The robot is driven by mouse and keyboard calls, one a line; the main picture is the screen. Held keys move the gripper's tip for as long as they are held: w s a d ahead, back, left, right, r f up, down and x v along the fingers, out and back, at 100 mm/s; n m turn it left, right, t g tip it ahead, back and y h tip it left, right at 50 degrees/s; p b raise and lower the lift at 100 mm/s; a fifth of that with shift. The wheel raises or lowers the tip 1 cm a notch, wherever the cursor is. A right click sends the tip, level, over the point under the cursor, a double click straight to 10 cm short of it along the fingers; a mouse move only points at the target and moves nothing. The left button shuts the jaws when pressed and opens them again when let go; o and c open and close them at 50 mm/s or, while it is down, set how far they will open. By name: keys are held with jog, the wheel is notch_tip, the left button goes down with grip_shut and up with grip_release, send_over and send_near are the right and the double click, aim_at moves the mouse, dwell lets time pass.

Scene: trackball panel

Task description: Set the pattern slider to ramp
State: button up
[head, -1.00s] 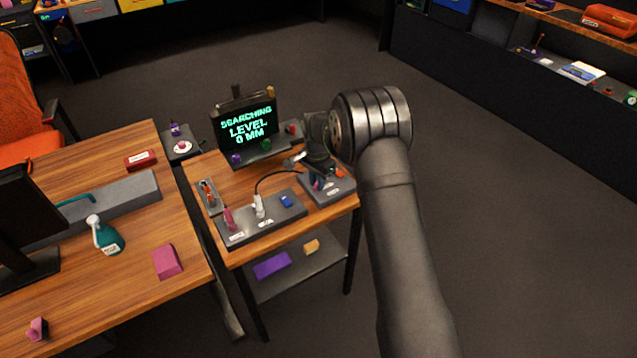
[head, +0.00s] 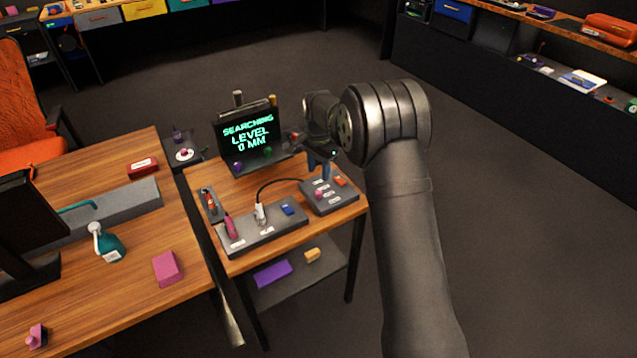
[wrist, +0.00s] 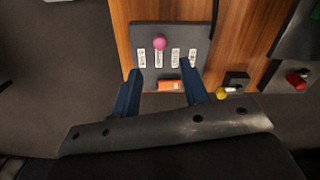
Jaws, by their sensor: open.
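The control panel (head: 345,199) is a grey box at the right end of the small wooden table. A round pink knob (head: 319,194) stands on it beside several white labels. In the wrist view the panel (wrist: 200,33) shows a row of labels, and the pink knob (wrist: 160,43) is at the second label from the left. The label words are too small to read, so I cannot tell which is ramp. My gripper (head: 319,168) is above the panel with its blue fingers pointing down. In the wrist view the gripper (wrist: 160,72) is open and empty, apart from the knob.
An orange block (wrist: 170,85) is at the panel's edge between my fingers in view. A screen (head: 247,135) stands behind, reading "SEARCHING LEVEL 0 MM".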

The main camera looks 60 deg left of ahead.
notch_tip(320, 180, up, 9)
send_over(319, 192)
jog(key=shift+a+f, duration=0.1)
jog(key=shift+a, duration=0.05)
notch_tip(319, 192, down, 18)
jog(key=shift+r, duration=0.25)
dwell(0.6)
dwell(2.2)
jog(key=shift+r, duration=0.1)
dwell(1.0)
